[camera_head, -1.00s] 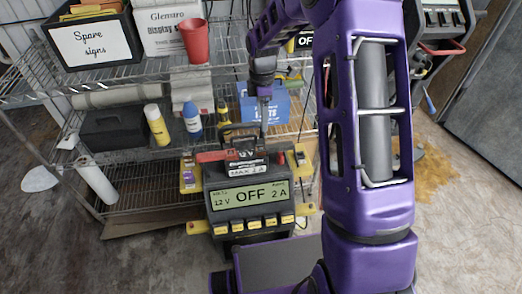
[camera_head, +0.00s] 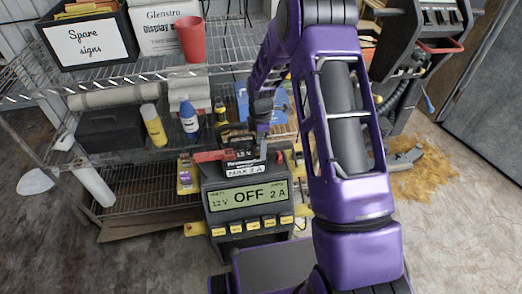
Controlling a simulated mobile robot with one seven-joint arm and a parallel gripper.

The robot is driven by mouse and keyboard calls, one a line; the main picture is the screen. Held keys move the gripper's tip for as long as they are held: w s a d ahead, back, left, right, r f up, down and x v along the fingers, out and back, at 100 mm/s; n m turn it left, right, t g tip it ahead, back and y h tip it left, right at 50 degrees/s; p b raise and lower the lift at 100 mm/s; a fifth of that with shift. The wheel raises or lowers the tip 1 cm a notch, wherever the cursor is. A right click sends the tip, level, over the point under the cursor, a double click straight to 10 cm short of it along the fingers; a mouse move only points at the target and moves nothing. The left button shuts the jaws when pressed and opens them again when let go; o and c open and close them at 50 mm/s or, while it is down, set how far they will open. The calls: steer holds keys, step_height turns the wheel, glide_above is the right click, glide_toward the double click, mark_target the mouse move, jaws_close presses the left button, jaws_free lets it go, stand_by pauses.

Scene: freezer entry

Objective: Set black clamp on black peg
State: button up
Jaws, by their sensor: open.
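The charger (camera_head: 248,214) stands in front of the shelf, with a display reading OFF, 12 V and 2 A. A small battery-like block (camera_head: 243,169) labelled MAX 2 A sits on its top. A red clamp (camera_head: 211,156) lies at the block's left. A dark shape behind the block may be the black clamp, but I cannot make it out clearly. The black peg cannot be told apart from the dark parts. My gripper (camera_head: 262,152) points down at the block's right side. It is open, and its fingertips are small and partly lost against the dark background.
The wire shelf (camera_head: 115,75) behind holds a Spare signs box (camera_head: 90,38), a red cup (camera_head: 191,38), a yellow bottle (camera_head: 154,126) and a blue bottle (camera_head: 189,120). My arm hides the area right of the charger. Floor is open at the left front.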

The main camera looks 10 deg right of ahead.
jaws_close()
stand_by(0.3)
step_height(320, 180, up, 14)
steer(key=p, duration=0.4)
stand_by(1.0)
